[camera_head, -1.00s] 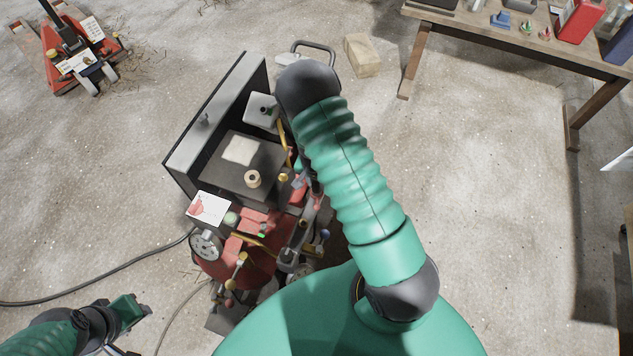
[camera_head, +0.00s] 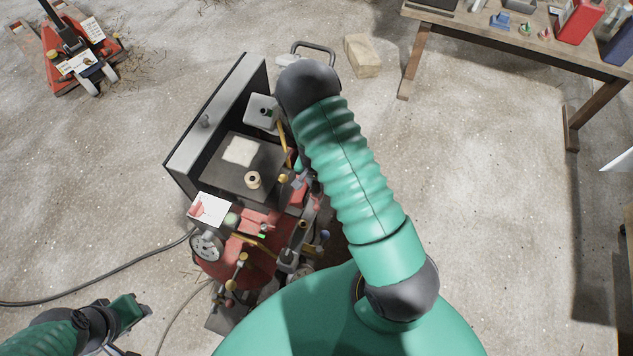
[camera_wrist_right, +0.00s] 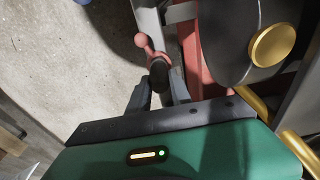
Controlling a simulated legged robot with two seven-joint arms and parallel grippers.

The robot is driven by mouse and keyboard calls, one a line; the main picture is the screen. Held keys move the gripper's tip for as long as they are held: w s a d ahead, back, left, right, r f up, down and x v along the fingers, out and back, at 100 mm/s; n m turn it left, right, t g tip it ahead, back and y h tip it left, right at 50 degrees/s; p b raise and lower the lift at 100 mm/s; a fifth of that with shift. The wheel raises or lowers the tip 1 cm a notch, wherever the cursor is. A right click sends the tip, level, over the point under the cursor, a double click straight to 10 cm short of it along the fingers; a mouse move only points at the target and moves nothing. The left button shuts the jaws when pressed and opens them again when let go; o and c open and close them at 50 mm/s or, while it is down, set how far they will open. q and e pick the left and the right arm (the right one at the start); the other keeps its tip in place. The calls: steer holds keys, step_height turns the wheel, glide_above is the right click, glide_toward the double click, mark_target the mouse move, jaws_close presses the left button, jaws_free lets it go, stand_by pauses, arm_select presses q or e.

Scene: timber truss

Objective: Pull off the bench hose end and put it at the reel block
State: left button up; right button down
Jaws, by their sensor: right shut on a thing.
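My right gripper (camera_wrist_right: 158,92) is shut on a short dark piece (camera_wrist_right: 158,74) in the wrist view, which looks like the hose end. A pinkish-red part with a round tip (camera_wrist_right: 141,40) shows just beyond it; whether the two are joined is unclear. In the head view my right arm hides most of this spot, beside the right side of a red machine (camera_head: 240,268). My left gripper (camera_head: 134,310) is at the lower left, away from the machine, and its fingers are not clear. I cannot pick out the reel block with certainty.
The machine carries a dark top plate (camera_head: 222,183), a grey upright panel (camera_head: 215,112), a dial (camera_head: 207,246) and brass fittings. A black cable (camera_head: 95,289) runs left over the floor. A wooden bench (camera_head: 480,37) stands at upper right, a red pallet truck (camera_head: 75,65) at upper left.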

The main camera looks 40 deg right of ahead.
steer(key=shift+r+p, duration=0.3)
steer(key=shift+r, duration=0.1)
steer(key=c, duration=1.7)
jaws_free()
steer(key=shift+c, duration=0.2)
jaws_close()
step_height(320, 180, up, 4)
steer(key=p, duration=0.3)
steer(key=shift+f+p, duration=0.15)
steer(key=shift+p, duration=0.15)
steer(key=shift+f, duration=0.1)
